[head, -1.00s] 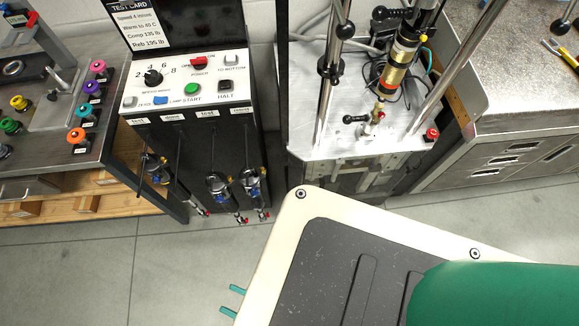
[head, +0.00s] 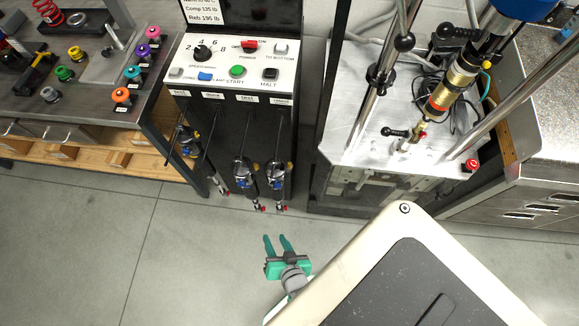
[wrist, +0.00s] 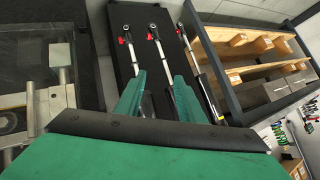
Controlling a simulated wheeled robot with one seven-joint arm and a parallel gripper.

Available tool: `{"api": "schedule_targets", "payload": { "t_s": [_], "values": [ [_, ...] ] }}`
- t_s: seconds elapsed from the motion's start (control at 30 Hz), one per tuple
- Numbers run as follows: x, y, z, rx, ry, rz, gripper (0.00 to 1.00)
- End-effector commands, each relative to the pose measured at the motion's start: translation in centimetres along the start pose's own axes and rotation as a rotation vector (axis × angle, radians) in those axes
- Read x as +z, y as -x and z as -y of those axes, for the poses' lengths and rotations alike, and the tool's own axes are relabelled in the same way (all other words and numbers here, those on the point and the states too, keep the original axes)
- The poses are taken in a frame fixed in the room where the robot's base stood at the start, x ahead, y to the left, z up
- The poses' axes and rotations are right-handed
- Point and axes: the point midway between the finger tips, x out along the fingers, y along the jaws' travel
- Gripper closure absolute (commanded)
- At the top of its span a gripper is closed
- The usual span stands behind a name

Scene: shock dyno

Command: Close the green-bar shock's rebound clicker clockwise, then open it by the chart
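Three black-and-blue shocks hang on the front of the control cabinet in the head view: a left one (head: 188,140), a middle one (head: 242,172) and a right one (head: 276,175). Small red parts show at their lower ends, also in the wrist view (wrist: 152,36). Another shock (head: 455,85), gold and black with an orange-red band, is mounted tilted in the dyno. I cannot make out a green bar on any shock. My gripper (head: 276,238) is open and empty, in front of and below the cabinet shocks. Its green fingers (wrist: 157,95) stand apart in the wrist view.
The control panel (head: 225,72) has a speed knob, buttons and a red power switch. Left is a workbench (head: 100,125) with several coloured knobs. The dyno base (head: 355,130) and a metal cabinet (head: 540,170) stand right. Bare floor (head: 120,250) lies at the lower left.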

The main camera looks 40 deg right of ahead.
Motion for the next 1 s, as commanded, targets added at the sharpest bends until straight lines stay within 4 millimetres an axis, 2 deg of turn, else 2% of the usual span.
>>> {"api": "schedule_targets", "payload": {
  "t_s": [0.03, 0.2, 0.37, 0.5, 0.73, 0.9, 1.0],
  "values": [
    [-0.1, -2.0, -1.3, 0.039, -0.082, 0.024, 0.64],
    [0.4, -7.3, -5.5, 0.165, -0.384, 0.135, 0.64],
    [0.0, -11.2, -8.8, 0.267, -0.679, 0.234, 0.64],
    [-1.3, -13.6, -10.9, 0.34, -0.937, 0.32, 0.64],
    [-4.3, -15.2, -12.9, 0.414, -1.27, 0.448, 0.64],
    [-5.8, -15.2, -13.4, 0.435, -1.386, 0.502, 0.64],
    [-5.9, -15.4, -13.5, 0.44, -1.411, 0.517, 0.64]
  ]
}}
